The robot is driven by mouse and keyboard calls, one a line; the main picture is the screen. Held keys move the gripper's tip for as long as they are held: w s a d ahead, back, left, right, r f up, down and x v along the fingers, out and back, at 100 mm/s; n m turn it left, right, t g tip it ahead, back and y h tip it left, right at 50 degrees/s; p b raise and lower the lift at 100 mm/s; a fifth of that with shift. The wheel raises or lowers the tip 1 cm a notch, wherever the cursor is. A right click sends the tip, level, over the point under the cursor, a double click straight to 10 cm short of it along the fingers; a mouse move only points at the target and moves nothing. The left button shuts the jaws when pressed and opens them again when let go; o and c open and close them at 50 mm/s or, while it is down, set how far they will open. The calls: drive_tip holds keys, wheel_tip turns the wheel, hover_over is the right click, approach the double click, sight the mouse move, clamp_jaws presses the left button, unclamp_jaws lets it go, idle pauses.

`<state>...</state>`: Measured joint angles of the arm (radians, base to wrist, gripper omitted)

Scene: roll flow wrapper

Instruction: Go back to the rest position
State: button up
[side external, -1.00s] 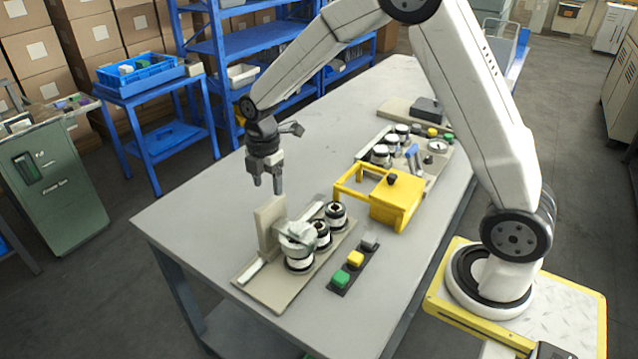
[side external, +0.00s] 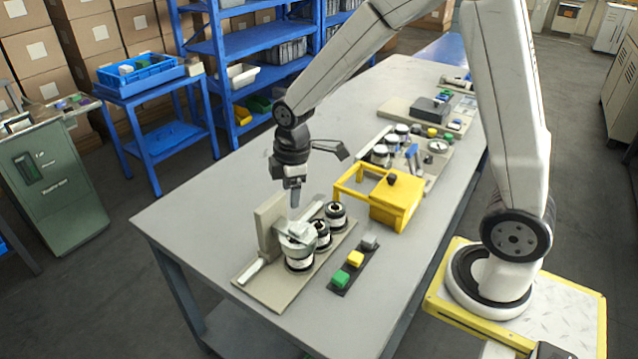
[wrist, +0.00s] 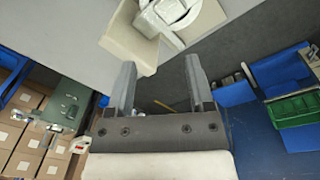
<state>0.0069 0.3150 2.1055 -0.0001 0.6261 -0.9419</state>
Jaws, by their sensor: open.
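My gripper (side external: 294,196) hangs pointing down above the back of the roll wrapper fixture (side external: 272,292) in the side view. In the wrist view its two fingers (wrist: 160,82) stand apart with nothing between them. The fixture is a beige plate with an upright beige block, a pale clamp-like part and several black-and-white rollers (side external: 322,234). In the wrist view the beige block and round pale part (wrist: 172,14) lie just beyond the fingertips. In the side view the fingers overlap the fixture's back edge, so I cannot tell the exact gap.
A yellow guard frame (side external: 398,203) stands right of the fixture. A strip with green, yellow and grey buttons (side external: 354,259) lies in front of it. Gauges and black knobs (side external: 402,148) sit farther back. The table's left part (side external: 190,222) is bare. Blue shelving (side external: 246,45) stands behind the table.

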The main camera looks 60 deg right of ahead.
drive_tip(key=s+m+t, duration=0.1)
drive_tip(key=s+m, duration=0.9)
drive_tip(key=s, duration=0.1)
drive_tip(key=shift+a+f+m+t, duration=0.2)
drive_tip(key=shift+m+t, duration=0.1)
drive_tip(key=shift+m, duration=0.1)
drive_tip(key=shift+w, duration=0.1)
drive_tip(key=shift+c, duration=0.2)
